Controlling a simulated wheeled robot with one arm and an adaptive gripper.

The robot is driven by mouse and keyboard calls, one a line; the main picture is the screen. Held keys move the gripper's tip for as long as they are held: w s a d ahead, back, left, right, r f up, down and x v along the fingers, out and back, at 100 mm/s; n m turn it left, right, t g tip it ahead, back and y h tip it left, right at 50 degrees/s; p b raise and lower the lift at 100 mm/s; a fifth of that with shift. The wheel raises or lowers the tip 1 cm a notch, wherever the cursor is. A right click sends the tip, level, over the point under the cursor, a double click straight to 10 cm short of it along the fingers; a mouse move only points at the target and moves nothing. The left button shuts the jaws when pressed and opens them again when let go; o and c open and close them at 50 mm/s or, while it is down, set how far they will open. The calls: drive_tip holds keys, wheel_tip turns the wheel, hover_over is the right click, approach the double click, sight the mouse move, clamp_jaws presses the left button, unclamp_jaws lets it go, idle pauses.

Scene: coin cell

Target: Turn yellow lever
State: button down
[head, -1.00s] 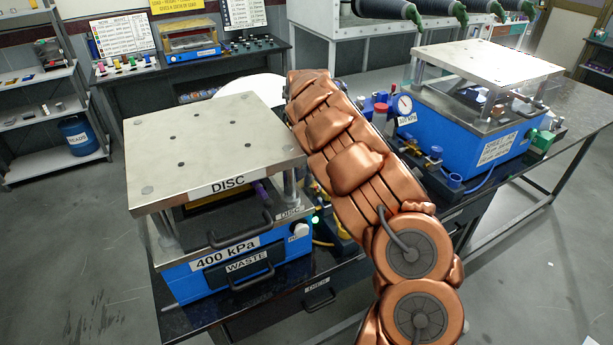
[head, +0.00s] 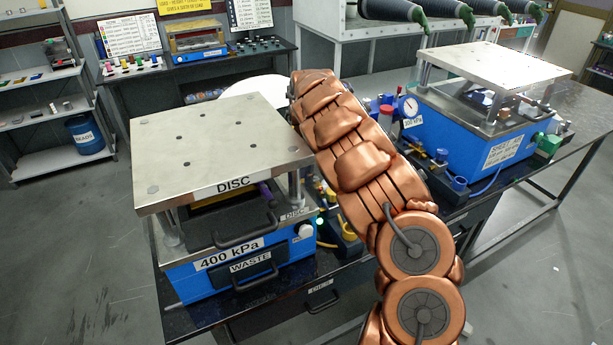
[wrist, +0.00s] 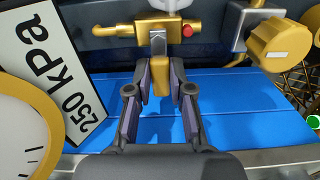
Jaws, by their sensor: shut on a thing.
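In the wrist view a yellow lever (wrist: 160,78) hangs down from a brass valve body (wrist: 158,31) with a red button at its right. My gripper (wrist: 160,86) is shut on the lever, one fingertip at each side of it. The lever points toward the bottom of the wrist view. In the head view my copper-coloured arm reaches in between the two presses and hides the gripper and the lever.
A "250 kPa" plate (wrist: 48,70) and a round gauge (wrist: 22,135) are close on the left. A yellow knob (wrist: 279,45) is on the right. The "DISC" press (head: 215,150) stands left of my arm, a blue press (head: 470,135) right.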

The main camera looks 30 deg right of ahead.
drive_tip(key=c, duration=1)
unclamp_jaws()
drive_tip(key=shift+c, duration=0.2)
wheel_tip(320, 180, up, 12)
